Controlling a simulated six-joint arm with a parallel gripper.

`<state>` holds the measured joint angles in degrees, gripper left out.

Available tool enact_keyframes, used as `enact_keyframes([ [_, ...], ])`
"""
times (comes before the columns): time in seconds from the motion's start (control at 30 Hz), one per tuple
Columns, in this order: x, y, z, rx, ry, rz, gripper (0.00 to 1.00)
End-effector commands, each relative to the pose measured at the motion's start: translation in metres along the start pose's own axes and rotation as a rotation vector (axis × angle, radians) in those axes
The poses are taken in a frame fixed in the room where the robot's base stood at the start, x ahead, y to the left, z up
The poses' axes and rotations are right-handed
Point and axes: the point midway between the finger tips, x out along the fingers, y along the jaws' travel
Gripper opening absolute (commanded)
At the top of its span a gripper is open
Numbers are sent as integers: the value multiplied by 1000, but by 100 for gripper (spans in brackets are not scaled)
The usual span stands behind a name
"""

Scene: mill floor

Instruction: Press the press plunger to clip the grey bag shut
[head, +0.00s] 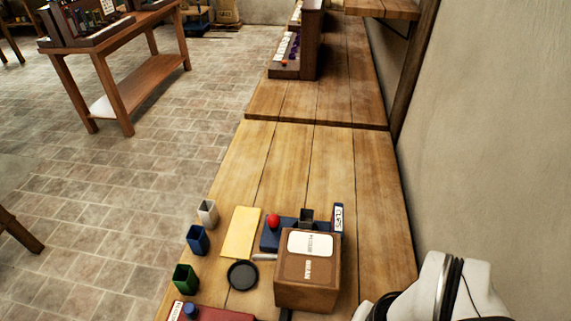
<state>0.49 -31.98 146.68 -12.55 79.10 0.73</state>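A dark blue press base (268,240) stands on the near bench, partly hidden behind a brown box. A red ball-shaped knob (273,220), which looks like the plunger, sits at its left end. A small dark grey open-topped holder or bag (306,216) stands on the press; I cannot tell which. A pale grey open-topped bag (207,212) stands upright at the bench's left edge, apart from the press. My white arm shows at the bottom right; my gripper is out of view.
The brown box (306,285) stands in front of the press. A blue bag (198,240), green bag (185,278), yellow board (241,233), black round dish (242,275) and red box (210,314) are to its left. A clips box (338,218) is behind.

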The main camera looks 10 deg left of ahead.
Motion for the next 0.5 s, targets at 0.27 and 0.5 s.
enact_keyframes([
  [0.27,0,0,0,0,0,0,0],
  [0.5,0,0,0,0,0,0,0],
])
